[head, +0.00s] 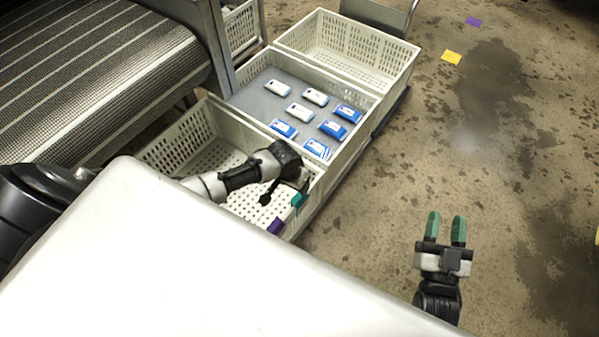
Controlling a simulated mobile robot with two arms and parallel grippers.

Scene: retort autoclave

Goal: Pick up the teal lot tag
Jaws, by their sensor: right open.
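A small teal tag (299,199) shows at the right wall of the near white crate (232,109), close to its rim. A purple tag (276,226) sits on the same wall, nearer to me. My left gripper (285,190) is over this crate, just above and left of the teal tag. My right gripper (445,229), with green fingertips, is open and empty over the floor at the right.
A middle crate (338,157) holds several white and blue packs; an empty crate (300,37) stands behind it. A mesh conveyor (90,75) is at left. A yellow square (451,57) and a purple square (473,21) lie on the floor. Floor at right is mostly clear.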

